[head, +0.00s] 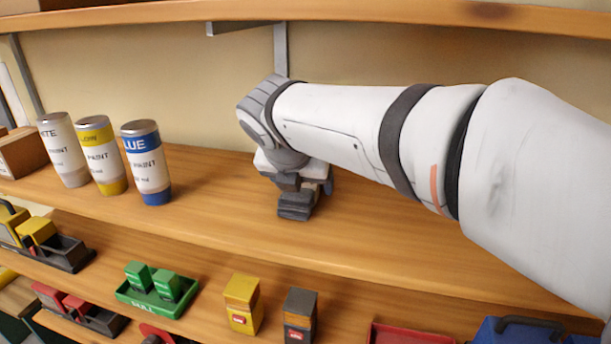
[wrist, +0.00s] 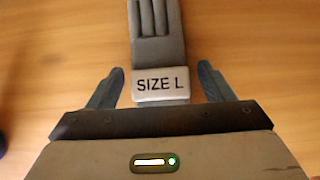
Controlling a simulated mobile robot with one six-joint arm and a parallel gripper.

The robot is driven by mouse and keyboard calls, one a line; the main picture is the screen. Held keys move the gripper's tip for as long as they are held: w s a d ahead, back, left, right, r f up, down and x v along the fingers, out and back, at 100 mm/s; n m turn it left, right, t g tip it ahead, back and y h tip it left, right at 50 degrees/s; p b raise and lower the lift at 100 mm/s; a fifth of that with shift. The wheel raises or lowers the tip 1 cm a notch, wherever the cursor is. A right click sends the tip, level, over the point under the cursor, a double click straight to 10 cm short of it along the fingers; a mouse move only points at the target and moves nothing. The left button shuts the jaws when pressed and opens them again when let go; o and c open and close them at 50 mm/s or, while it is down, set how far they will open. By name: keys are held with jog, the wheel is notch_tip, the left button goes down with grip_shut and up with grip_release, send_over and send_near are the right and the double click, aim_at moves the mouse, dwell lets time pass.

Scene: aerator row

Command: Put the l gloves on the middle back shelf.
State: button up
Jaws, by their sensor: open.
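The L gloves (wrist: 158,40) show in the wrist view as grey fingers with a pale cuff band reading "SIZE L". They lie on a wooden surface, with the cuff between the two dark fingers of my gripper (wrist: 158,70). The fingers are apart, with a gap on each side of the cuff. In the head view my gripper (head: 297,205) is low over the wooden shelf (head: 235,215), right of the paint cans.
White (head: 62,150), yellow (head: 101,155) and blue (head: 147,163) paint cans stand left of my gripper. Another shelf board (head: 130,13) runs above. A lower shelf holds a green tray (head: 157,292), a yellow box (head: 242,303) and a dark box (head: 300,315).

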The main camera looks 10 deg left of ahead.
jog(key=shift+r, duration=0.2)
jog(key=v, duration=0.7)
jog(key=shift+s+r, duration=0.15)
jog(key=shift+s, duration=0.1)
